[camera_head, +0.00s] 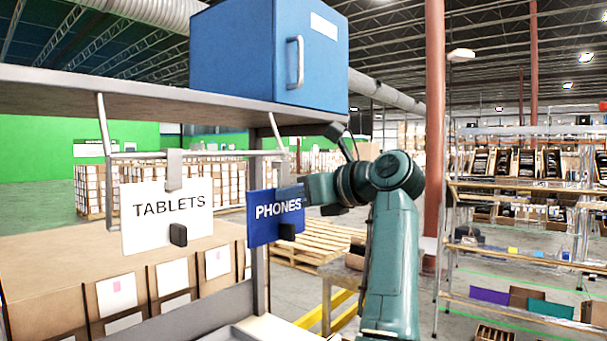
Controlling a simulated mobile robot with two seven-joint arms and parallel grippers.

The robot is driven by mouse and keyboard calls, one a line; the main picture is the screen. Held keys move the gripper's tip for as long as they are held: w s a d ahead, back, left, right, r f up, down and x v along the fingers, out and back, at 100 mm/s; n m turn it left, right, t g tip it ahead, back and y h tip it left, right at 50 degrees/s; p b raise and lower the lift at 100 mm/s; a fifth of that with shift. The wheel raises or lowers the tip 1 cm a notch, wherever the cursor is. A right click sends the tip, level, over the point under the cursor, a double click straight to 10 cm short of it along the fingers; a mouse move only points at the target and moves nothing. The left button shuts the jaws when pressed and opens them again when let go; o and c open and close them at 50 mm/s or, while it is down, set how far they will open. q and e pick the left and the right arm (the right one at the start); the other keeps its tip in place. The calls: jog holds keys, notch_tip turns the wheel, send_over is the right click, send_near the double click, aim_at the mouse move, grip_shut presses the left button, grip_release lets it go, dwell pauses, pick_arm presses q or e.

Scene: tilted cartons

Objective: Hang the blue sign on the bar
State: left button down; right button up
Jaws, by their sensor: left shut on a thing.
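The blue sign (262,232), lettered PHONES, is right of the white TABLETS sign. It is slightly tilted and has a dark block (287,231) low on its face. My left gripper (298,192) is shut on the blue sign at its upper right; the fingertips are hard to make out. The thin metal bar (225,153) runs below the shelf, above the blue sign. Whether the blue sign touches the bar or has a hook over it I cannot tell. My right gripper is out of view.
The white TABLETS sign (140,228) hangs from the bar by a grey hook (174,170). A blue cabinet (235,55) stands on the shelf (60,80) above. Cartons (60,275) are below at left. A shelf upright (260,275) stands behind the blue sign.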

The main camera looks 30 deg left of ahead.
pick_arm(q)
notch_tip(320, 180, up, 5)
jog(key=s+d, duration=0.2)
jog(key=d, duration=0.1)
jog(key=s+b+x, duration=0.1)
jog(key=x, duration=0.8)
jog(key=shift+w, duration=0.45)
jog(key=shift+a+f, duration=0.1)
jog(key=c, duration=1.2)
grip_release()
jog(key=shift+o, duration=0.2)
